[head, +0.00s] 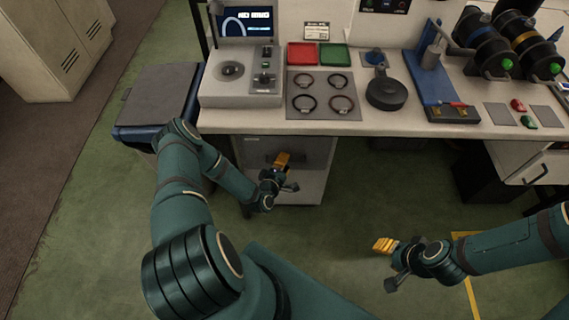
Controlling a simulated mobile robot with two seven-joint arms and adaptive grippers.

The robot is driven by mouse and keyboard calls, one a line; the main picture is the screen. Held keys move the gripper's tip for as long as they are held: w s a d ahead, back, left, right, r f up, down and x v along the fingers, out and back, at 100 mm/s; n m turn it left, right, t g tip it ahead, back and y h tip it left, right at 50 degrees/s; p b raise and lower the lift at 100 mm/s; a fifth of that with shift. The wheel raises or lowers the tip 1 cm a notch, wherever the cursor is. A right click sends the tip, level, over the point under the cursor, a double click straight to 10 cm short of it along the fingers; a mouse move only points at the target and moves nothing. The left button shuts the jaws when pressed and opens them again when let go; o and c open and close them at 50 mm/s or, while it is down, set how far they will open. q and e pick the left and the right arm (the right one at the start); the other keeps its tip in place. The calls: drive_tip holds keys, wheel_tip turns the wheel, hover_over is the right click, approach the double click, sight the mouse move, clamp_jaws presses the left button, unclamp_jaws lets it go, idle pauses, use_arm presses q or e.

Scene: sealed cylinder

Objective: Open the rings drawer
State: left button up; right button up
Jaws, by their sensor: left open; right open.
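A grey drawer cabinet (310,150) stands under the left part of the bench. Its front looks closed, and no label on it is readable. My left gripper (287,174) is open in front of this cabinet and hides part of its front. I cannot tell whether it touches a handle. Another drawer (545,168) with a dark handle sits under the right end of the bench and looks closed. I cannot tell from labels which one is the rings drawer. My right gripper (387,265) is open and empty, low over the green floor, away from both drawers.
The bench (390,128) carries a ring mat (322,83) with several rings, a red tray (302,54), a green tray (334,55), a tester with a screen (247,22) and a blue press (440,85). A dark bin (480,185) stands below. Green floor is free in front.

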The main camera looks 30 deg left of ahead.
use_arm(q)
clamp_jaws()
drive_tip(key=shift+s, duration=0.1)
